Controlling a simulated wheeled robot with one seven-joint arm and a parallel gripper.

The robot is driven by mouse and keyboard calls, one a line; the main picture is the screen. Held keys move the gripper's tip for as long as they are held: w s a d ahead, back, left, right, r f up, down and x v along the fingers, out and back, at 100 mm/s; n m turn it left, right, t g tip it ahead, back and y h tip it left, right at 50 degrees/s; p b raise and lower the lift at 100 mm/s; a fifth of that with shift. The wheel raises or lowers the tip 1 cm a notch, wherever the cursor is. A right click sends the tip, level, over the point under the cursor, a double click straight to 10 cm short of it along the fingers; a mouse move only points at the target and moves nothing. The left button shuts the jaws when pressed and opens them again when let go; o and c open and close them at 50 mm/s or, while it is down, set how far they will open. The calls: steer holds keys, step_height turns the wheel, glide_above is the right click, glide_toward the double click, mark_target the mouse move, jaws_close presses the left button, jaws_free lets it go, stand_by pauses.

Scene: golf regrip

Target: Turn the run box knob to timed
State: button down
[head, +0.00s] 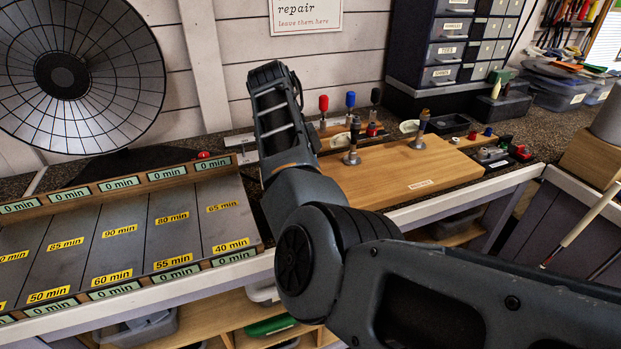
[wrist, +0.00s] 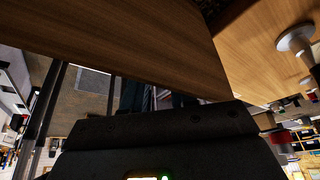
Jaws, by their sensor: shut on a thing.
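My gripper end (head: 272,80) is in the head view near the back wall, above the bench behind the sloped lane rack. Its fingertips are hidden by my own arm. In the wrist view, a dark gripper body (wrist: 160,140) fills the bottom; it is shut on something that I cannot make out. A small lit patch shows at the bottom edge there. I cannot pick out the run box or its knob in either view, so the knob's setting cannot be read. A small red cap (head: 203,155) shows behind the rack; I cannot tell what it belongs to.
The lane rack (head: 128,235) with minute labels lies left of my arm. A round grid-faced heater or fan (head: 110,75) stands behind it. Right of my arm are a wooden board (head: 395,180) with upright posts, colored-handled tools (head: 350,100) and drawer units (head: 447,50).

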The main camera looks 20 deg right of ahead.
stand_by(0.4)
steer(key=c, duration=0.9)
jaws_free()
